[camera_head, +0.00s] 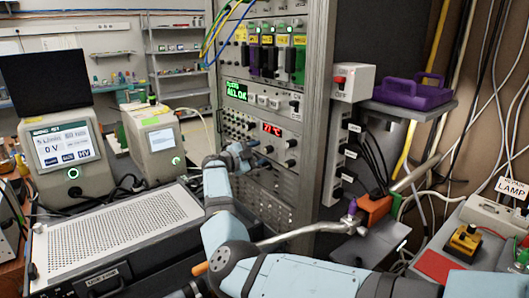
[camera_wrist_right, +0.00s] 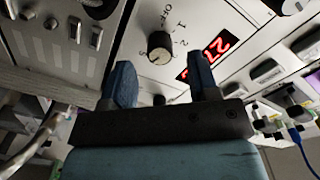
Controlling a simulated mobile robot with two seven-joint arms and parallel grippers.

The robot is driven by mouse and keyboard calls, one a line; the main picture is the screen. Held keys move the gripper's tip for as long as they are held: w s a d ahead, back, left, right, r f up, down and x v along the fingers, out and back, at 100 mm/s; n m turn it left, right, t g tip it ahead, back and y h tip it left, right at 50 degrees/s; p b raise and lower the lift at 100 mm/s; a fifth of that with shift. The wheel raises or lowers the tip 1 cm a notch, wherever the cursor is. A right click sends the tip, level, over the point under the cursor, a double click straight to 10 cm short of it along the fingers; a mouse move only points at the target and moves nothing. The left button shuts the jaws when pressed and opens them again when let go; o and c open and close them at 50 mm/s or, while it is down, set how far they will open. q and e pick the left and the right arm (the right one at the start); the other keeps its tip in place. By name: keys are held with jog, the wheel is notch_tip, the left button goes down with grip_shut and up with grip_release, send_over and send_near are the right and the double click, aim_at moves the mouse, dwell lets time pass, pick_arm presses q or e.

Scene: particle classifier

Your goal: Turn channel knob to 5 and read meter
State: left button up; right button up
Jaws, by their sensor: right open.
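A black rotary knob (camera_wrist_right: 160,46) with a pale pointer sits on the light panel in the right wrist view. In the head view my right gripper (camera_head: 241,152) is in front of the rack's lower panels.
The rack (camera_head: 318,120) holds several more knobs and a green display (camera_head: 236,91). A perforated metal case (camera_head: 120,225) stands at the front left. Cables hang at the right.

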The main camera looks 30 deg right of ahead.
jog(key=a, duration=1)
jog(key=shift+s+a, duration=0.2)
jog(key=shift+s, duration=0.2)
